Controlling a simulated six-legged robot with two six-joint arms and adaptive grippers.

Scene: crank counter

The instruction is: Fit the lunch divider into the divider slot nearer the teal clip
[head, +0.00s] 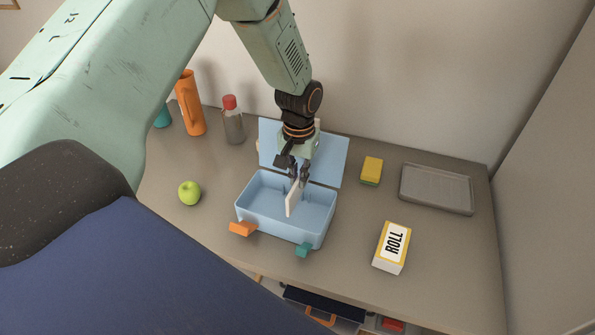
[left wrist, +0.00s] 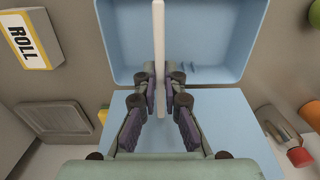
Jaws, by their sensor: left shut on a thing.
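The lunch divider (head: 292,200) is a thin white plate, held upright by my left gripper (head: 297,174). The gripper is shut on its rear end, with a finger on each side. In the left wrist view the divider (left wrist: 159,45) stands edge-on between the fingers. It is at the middle of the open light-blue lunch box (head: 262,221); I cannot tell whether its lower edge touches the floor. Small slot ribs (head: 283,187) show on the box's back wall, left of the divider. The teal clip (head: 304,249) is at the box's front right, the orange clip (head: 243,229) at its front left. My right gripper is out of view.
The box lid (head: 335,160) lies open behind it. A green apple (head: 189,192), an orange jug (head: 189,103) and a red-capped bottle (head: 232,120) stand left. A yellow sponge (head: 371,170), a grey tray (head: 436,189) and the ROLL box (head: 391,247) are right. Bare counter lies between.

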